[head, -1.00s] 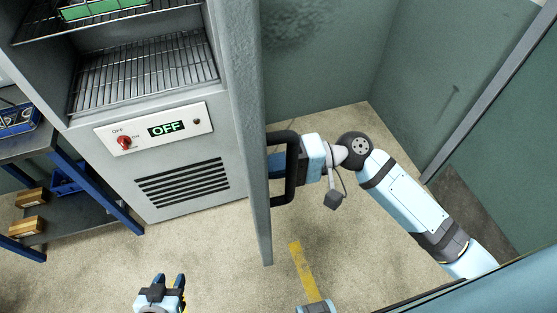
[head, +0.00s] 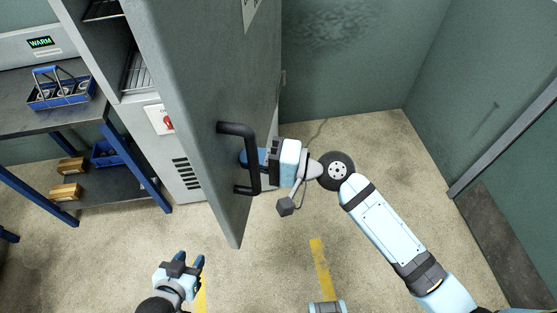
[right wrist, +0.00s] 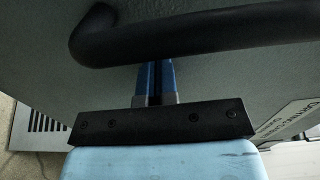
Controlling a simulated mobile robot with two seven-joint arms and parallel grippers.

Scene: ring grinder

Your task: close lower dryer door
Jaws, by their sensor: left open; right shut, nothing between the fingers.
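The grey dryer door (head: 190,70) stands ajar in the head view, covering much of the dryer (head: 105,60). Its black bar handle (head: 250,165) faces me. My right gripper (head: 248,158) is at the handle, its blue fingers reaching through or past the bar toward the door. In the right wrist view the shut fingers (right wrist: 156,80) pass under the handle (right wrist: 190,38) and point at the door face (right wrist: 220,80); I cannot tell whether they touch it. Nothing is between them. My left gripper (head: 188,260) is open and empty, low over the floor, apart from the door.
A dark workbench (head: 55,112) with blue legs stands left of the dryer, holding a blue carrier (head: 62,92). Small brown boxes (head: 68,192) and a blue bin (head: 107,153) sit on its lower shelf. Green-grey walls bound the right; the floor (head: 290,225) between is clear.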

